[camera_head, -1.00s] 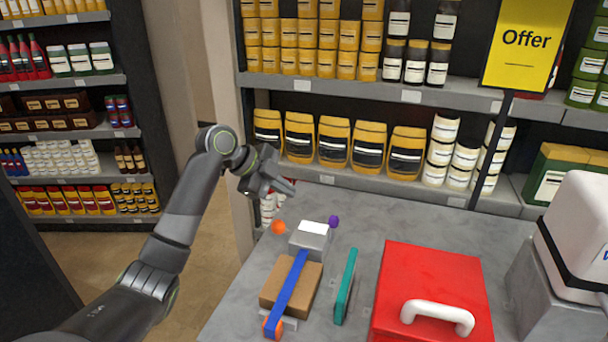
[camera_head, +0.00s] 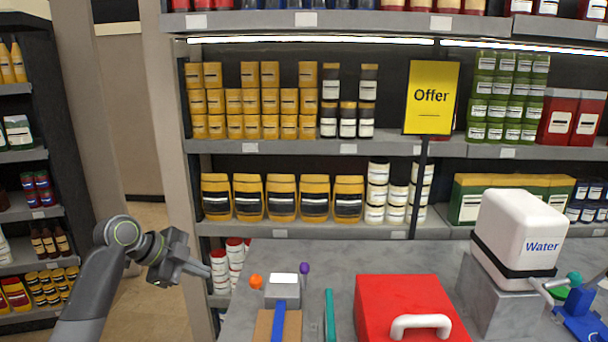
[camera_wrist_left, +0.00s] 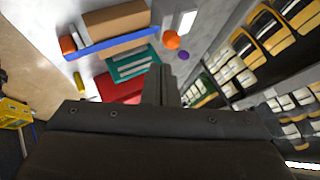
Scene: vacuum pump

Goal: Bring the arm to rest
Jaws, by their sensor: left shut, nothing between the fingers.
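My left arm comes in from the left in the head view. Its gripper (camera_head: 203,271) is shut and empty, held in the air left of the grey table (camera_head: 330,255). The shut fingers (camera_wrist_left: 162,85) also show in the left wrist view, pointing over the table. The gripper is apart from all of these. My right gripper is not in view.
A teal plate (camera_head: 329,315), a red case (camera_head: 412,308) with a white handle, and a white water tank (camera_head: 522,235) stand on the table. Stocked shelves (camera_head: 300,147) rise behind it. A yellow Offer sign (camera_head: 431,97) stands at the back. Open floor lies at left.

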